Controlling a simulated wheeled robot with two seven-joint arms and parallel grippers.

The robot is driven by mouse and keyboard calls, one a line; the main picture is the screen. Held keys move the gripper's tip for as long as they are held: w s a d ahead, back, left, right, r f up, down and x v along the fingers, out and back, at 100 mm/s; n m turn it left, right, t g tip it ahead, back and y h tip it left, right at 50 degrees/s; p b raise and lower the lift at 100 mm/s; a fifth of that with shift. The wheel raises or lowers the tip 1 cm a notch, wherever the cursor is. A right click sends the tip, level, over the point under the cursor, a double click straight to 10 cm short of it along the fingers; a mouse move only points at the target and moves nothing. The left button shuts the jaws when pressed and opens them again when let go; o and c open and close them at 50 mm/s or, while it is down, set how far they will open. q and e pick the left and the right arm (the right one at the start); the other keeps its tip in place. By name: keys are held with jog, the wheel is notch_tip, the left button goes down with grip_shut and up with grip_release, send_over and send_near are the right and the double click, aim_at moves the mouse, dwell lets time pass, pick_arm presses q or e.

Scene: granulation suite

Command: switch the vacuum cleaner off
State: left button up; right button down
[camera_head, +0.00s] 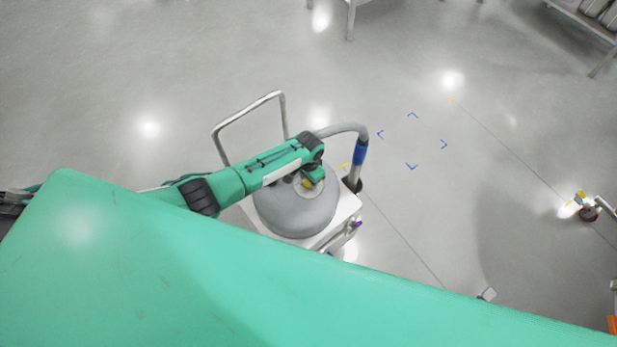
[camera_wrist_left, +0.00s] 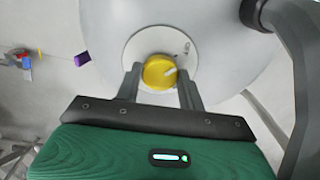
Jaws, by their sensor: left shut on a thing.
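The vacuum cleaner (camera_head: 292,212) stands on the floor with a grey domed top and a bent metal push handle. On its top is a pale round plate (camera_wrist_left: 143,42) with a yellow round knob (camera_wrist_left: 158,72) that has a light pointer mark. My left gripper (camera_wrist_left: 160,82) is over the plate, its two fingers on either side of the yellow knob and shut on it. In the head view my left gripper (camera_head: 313,176) hides part of the dome, and a bit of the yellow knob (camera_head: 307,183) shows. My right gripper is not in view.
A grey hose with a blue cuff (camera_head: 360,153) curves beside the vacuum on the right. Blue corner marks (camera_head: 412,166) lie on open floor further right. A metal-framed rack (camera_head: 585,22) stands at the top right.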

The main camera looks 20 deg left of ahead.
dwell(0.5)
pick_arm(q)
jog(key=o, duration=1)
jog(key=shift+c, duration=0.2)
jog(key=shift+r, duration=0.15)
notch_tip(320, 180, up, 14)
jog(key=shift+f+b, duration=0.2)
jog(key=shift+b, duration=0.2)
